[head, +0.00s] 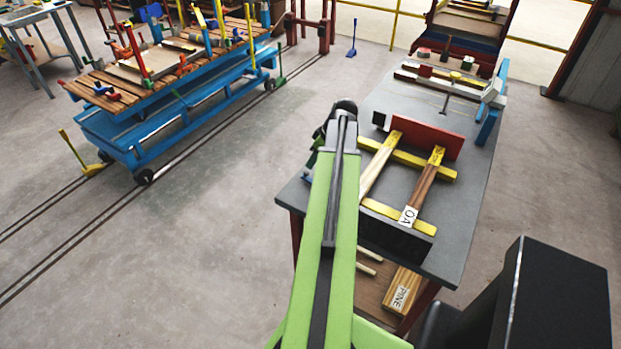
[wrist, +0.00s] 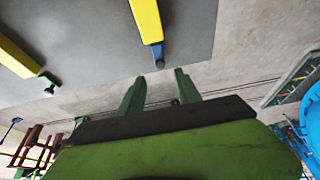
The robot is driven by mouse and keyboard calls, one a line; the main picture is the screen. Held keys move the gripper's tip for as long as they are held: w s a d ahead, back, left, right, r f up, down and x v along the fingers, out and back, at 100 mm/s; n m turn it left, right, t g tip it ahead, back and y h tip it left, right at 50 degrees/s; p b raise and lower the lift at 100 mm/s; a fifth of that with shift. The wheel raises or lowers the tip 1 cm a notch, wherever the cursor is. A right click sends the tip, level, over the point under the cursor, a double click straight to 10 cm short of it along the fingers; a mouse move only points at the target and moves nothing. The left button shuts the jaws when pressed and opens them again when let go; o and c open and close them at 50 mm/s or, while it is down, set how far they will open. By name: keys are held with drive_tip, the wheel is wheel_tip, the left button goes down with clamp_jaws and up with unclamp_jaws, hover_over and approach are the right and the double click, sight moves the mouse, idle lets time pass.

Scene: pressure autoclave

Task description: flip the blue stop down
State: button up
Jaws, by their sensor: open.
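In the wrist view, a blue piece (wrist: 157,50) with a dark rounded tip sits at the end of a yellow bar, at the grey bench's edge. My gripper (wrist: 160,76) has two green fingers, spread apart and empty; the blue piece shows just beyond and between the tips, with no visible contact. In the head view, a small blue piece (head: 306,177) shows at the bench's left edge, close to my arm's end, which hides much of that area.
The grey bench (head: 464,205) holds a frame of yellow bars (head: 398,217) and wooden slats, with a red plate (head: 425,138) behind.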

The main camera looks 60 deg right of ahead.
sight(307, 172)
drive_tip(key=b+x, duration=0.5)
drive_tip(key=x, duration=0.2)
drive_tip(key=shift+w+f, duration=0.1)
drive_tip(key=shift+f, duration=0.25)
drive_tip(key=shift+r, duration=0.1)
drive_tip(key=shift+c, duration=0.2)
clamp_jaws()
